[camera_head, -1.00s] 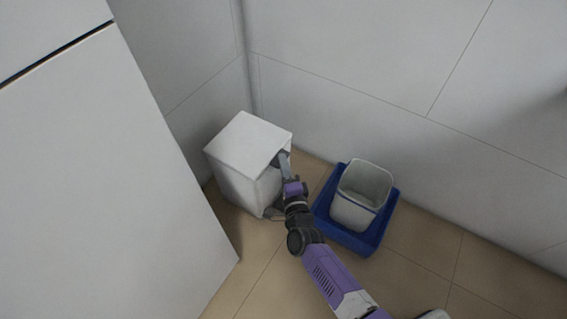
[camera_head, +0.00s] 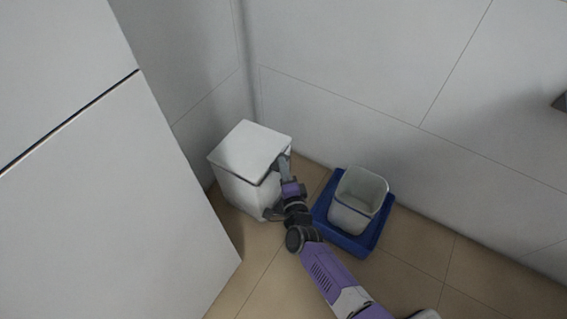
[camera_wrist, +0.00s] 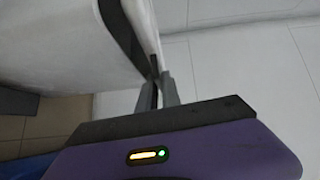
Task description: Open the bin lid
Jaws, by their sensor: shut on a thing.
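The white square bin (camera_head: 245,192) stands on the floor in the corner in the head view. Its flat white lid (camera_head: 250,147) shows a dark line below its front edge, so it looks slightly raised from the body. My gripper (camera_head: 283,162) is at the lid's right edge. In the wrist view my gripper's fingers (camera_wrist: 160,88) are shut on the thin edge of the lid (camera_wrist: 146,28). A dark inner rim shows beside it. The bin's inside is hidden.
A blue tray (camera_head: 349,241) holding an open grey-white bucket (camera_head: 350,214) stands right of the bin, close to my arm. A white cabinet (camera_head: 100,220) stands at the left. Walls close in behind the bin. Bare tiled floor lies in front.

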